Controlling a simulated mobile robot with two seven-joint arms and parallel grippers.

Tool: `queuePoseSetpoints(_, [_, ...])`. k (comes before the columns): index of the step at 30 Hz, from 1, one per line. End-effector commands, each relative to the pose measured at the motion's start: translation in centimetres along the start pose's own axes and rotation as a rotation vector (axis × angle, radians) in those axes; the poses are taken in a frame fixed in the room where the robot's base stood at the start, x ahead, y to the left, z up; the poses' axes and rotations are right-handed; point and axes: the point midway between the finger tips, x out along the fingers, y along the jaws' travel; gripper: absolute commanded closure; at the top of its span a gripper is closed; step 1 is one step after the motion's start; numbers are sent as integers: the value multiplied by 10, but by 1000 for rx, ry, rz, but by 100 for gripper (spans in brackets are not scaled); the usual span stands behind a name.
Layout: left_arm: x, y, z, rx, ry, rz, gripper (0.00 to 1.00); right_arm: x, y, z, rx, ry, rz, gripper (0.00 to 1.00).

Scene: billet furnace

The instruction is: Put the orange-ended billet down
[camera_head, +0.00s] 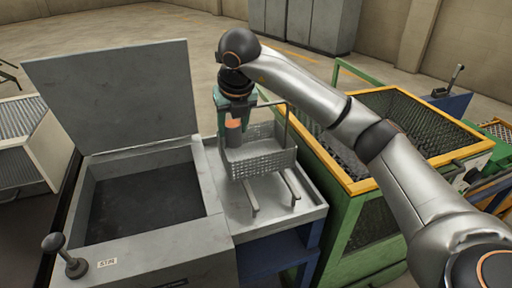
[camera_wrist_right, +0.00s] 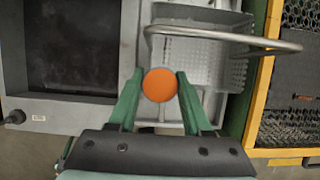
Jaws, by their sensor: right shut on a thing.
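My right gripper (camera_head: 235,116) points down with its green fingers shut on the orange-ended billet (camera_head: 234,137). The billet is upright, its orange end up and its grey body below. In the right wrist view the round orange end (camera_wrist_right: 160,85) sits between the two fingertips (camera_wrist_right: 159,92). The billet is at the left end of a grey perforated basket (camera_head: 262,158) with a tall handle. The billet's lower end is not clear, and I cannot tell whether it is inside the basket or touches anything. My left gripper is not in view.
The basket stands on a grey bench top (camera_head: 232,205) with two rails. To the left is a grey box with its lid (camera_head: 118,95) raised and a dark interior (camera_head: 145,205). A lever (camera_head: 65,256) stands at its front. A yellow-rimmed green crate (camera_head: 352,187) is to the right.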

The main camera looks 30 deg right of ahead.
Motion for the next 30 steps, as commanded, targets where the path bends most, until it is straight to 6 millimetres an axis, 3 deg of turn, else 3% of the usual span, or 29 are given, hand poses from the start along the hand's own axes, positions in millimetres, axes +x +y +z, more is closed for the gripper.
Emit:
queuePoseSetpoints(5, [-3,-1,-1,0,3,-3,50,25,-37,16,6,-2,-1,100])
queuePoseSetpoints(12, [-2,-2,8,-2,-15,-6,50,68,-61,16,0,-3,2,100])
queuePoseSetpoints(20, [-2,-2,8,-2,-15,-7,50,83,-70,17,-1,-4,3,100])
queuePoseSetpoints(30, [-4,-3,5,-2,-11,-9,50,117,-74,6,-2,-5,4,100])
